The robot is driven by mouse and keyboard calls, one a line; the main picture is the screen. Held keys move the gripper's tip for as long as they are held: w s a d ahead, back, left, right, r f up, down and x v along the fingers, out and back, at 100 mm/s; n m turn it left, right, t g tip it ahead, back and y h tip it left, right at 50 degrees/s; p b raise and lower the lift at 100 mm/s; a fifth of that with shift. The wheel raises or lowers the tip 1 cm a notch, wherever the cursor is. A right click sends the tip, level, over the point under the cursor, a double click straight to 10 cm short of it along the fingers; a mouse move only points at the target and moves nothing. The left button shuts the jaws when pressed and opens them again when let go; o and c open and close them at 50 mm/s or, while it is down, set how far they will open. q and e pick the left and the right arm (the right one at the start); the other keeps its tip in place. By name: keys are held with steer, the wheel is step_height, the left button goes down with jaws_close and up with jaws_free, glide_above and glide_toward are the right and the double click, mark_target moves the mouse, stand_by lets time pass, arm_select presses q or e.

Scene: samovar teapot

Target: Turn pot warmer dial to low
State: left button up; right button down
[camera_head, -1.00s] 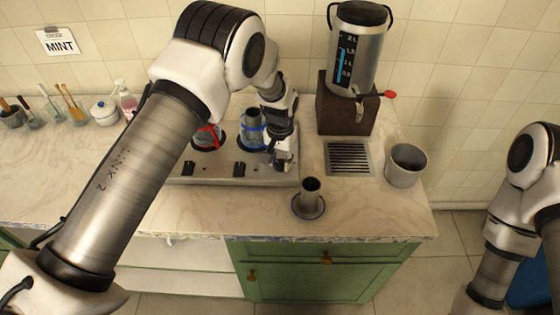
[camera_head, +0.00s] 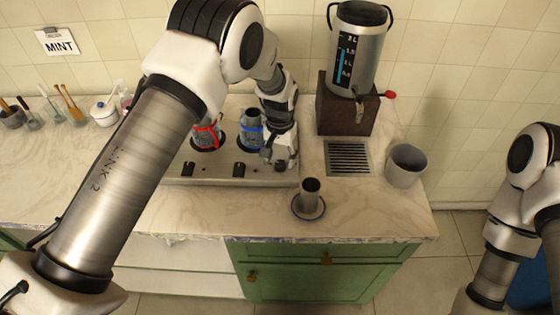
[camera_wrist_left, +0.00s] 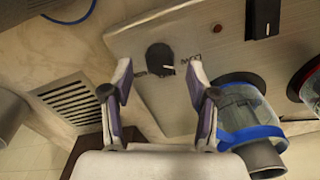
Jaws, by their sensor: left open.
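The pot warmer (camera_head: 215,181) is a flat metal unit on the counter with black dials along its front. In the left wrist view one black dial (camera_wrist_left: 160,58) has a white mark. Lettering beside it looks like an upside-down "LOW", and partly hidden lettering shows on its other side. My left gripper (camera_wrist_left: 157,80) is open, its two fingers apart on either side of the dial in the picture; contact cannot be told. In the head view, my left gripper (camera_head: 280,162) is over the unit's right end. My right arm shows at the right edge, without its gripper.
A blue-banded glass pot (camera_head: 251,128) and a red-banded one (camera_head: 206,136) stand on the warmer, left of the gripper. A metal urn (camera_head: 357,50) on a dark block, a drain grate (camera_head: 348,158), a grey cup (camera_head: 406,166) and a small metal cylinder (camera_head: 310,190) stand to the right.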

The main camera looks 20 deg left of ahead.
mark_target(280, 164)
arm_select(q)
step_height(280, 164, up, 10)
steer(key=shift+f, duration=0.2)
steer(key=shift+s, duration=0.1)
